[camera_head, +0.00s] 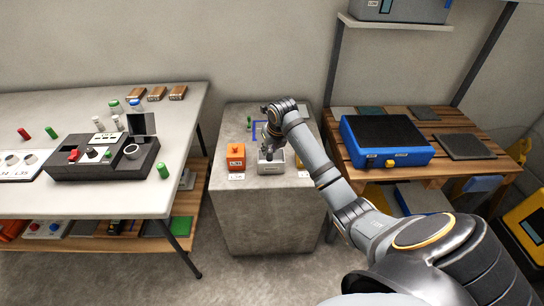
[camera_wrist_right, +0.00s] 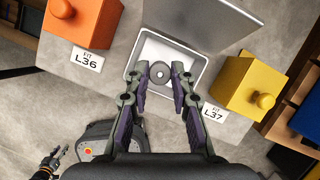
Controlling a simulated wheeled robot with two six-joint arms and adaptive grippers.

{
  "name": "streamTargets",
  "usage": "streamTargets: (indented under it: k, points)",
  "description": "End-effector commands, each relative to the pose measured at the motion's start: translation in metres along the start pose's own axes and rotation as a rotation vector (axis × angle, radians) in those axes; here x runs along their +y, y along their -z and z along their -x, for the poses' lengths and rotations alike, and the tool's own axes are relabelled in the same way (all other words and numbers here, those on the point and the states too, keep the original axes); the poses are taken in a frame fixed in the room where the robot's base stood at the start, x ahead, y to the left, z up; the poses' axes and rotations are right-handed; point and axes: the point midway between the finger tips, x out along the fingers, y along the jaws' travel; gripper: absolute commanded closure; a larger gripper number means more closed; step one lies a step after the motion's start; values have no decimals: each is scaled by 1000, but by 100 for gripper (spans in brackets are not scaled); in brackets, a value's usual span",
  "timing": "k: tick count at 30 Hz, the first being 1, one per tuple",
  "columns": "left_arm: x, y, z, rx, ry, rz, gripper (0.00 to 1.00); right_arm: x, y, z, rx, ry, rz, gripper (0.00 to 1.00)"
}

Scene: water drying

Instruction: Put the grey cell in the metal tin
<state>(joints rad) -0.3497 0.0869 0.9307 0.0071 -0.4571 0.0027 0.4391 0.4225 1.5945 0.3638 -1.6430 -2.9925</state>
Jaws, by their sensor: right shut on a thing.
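The metal tin (camera_head: 271,167) stands on the concrete block; its hinged lid (camera_wrist_right: 203,28) is raised in the right wrist view, where the tin's pale interior (camera_wrist_right: 152,50) also shows. My right gripper (camera_head: 271,133) is over the tin, pointing down. My left gripper (camera_wrist_right: 52,160) is small at the lower left there, away from the tin.
An orange box (camera_head: 236,156) with an L36 label and a yellow box (camera_wrist_right: 250,88) beside an L37 label flank the tin. The white table (camera_head: 95,195) at left holds a black device (camera_head: 90,163). A wooden bench (camera_head: 465,134) at right bears a blue case (camera_head: 362,150).

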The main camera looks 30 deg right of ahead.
Motion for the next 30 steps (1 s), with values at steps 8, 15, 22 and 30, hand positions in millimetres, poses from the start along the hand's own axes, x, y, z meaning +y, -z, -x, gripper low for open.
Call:
streamTargets:
  k: [8, 15, 22, 30]
  points:
    - [0, 11, -2, 6, 0, 0, 60, -8, 13, -36, 3, 0, -2, 100]
    - [0, 11, 0, 3, 0, 0, 60, -8, 14, -38, 1, 1, -1, 100]
    - [1, 14, 0, 6, 0, 0, 60, -8, 14, -38, 1, 1, -1, 58]
    - [1, 14, 0, 7, 0, 0, 60, -8, 14, -38, 0, 1, -1, 54]
